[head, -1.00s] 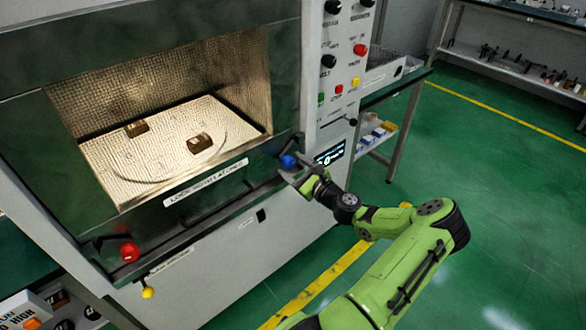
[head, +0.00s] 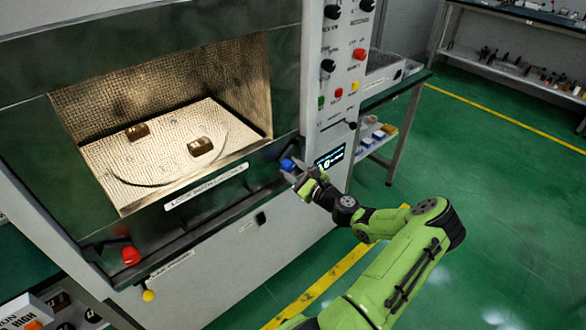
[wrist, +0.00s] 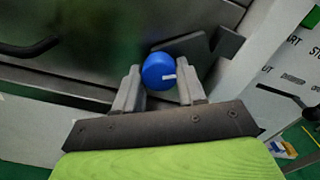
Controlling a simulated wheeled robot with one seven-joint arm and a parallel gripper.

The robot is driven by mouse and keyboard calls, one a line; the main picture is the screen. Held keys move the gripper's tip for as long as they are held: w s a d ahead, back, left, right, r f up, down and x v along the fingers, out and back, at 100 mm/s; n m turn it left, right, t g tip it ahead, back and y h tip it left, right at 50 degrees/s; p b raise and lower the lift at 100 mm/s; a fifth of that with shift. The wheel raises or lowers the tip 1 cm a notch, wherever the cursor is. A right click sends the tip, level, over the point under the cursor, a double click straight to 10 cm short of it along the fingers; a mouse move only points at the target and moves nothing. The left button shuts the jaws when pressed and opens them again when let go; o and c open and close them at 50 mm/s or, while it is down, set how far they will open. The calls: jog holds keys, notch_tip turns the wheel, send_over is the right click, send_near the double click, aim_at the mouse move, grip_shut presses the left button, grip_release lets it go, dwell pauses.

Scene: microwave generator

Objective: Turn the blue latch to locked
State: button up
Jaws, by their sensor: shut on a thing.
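The blue latch (head: 288,164) is a round blue knob at the lower right of the chamber front in the head view. In the wrist view the blue latch (wrist: 159,70) sits between the two fingers and carries a short white mark on its right side. My gripper (head: 297,172) is at the latch, and in the wrist view my gripper (wrist: 160,88) has a grey finger on each side of it. The gripper is shut on the latch. A dark flat plate (wrist: 200,44) lies behind and to the right of the knob.
A red knob (head: 131,255) is at the lower left of the front and a yellow knob (head: 149,295) below it. Two brown blocks sit in the lit chamber (head: 170,150). A control panel (head: 335,100) rises right of the latch. Green floor is open at right.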

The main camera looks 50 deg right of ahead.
jog(key=o, duration=1.1)
jog(key=p+v, duration=0.2)
jog(key=v, duration=1.3)
jog(key=shift+s+a, duration=0.1)
jog(key=shift+s, duration=0.3)
jog(key=shift+r, duration=0.1)
